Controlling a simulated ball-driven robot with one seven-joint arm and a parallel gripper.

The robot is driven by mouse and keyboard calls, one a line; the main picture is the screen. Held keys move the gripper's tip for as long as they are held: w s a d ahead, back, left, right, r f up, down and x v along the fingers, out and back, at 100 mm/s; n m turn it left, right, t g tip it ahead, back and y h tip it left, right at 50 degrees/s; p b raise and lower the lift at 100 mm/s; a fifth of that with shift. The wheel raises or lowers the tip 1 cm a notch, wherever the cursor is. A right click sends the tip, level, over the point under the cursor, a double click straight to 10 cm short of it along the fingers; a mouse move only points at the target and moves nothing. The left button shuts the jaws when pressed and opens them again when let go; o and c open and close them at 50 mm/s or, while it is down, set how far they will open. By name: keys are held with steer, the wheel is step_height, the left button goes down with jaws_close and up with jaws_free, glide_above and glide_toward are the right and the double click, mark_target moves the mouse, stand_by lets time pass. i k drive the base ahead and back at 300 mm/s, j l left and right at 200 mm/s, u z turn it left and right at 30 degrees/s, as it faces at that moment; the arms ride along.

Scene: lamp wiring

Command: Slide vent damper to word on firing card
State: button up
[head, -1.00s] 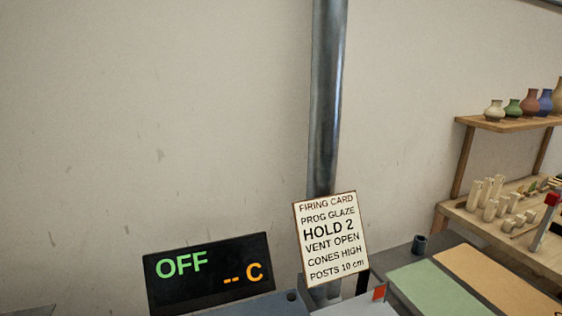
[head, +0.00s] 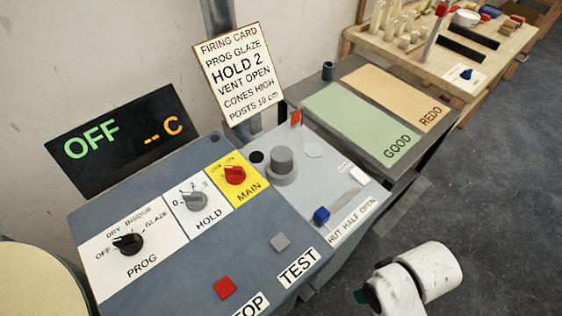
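The firing card (head: 238,77) stands behind the control panel and reads PROG GLAZE, HOLD 2, VENT OPEN, CONES HIGH, POSTS 10 cm. A blue knob (head: 321,214), which looks like the vent damper's slider, is on the light grey panel at the right. It sits near the SHUT end of the label strip (head: 352,221), whose visible letters read HUT HALF OPEN. The OPEN end lies up and to the right of the knob. White rounded links of my arm show at the lower right; my gripper's fingers are not in view.
The display (head: 118,139) reads OFF and -- C. PROG (head: 128,244), HOLD (head: 194,201) and red MAIN (head: 235,175) dials sit left of the light grey panel. A grey round post (head: 282,164) and red flag (head: 296,117) stand behind the blue knob. GOOD and REDO mats lie beyond.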

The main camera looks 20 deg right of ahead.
mark_target(321, 216)
steer(key=l+u, duration=0.1)
steer(key=l, duration=0.35)
steer(key=k, duration=1)
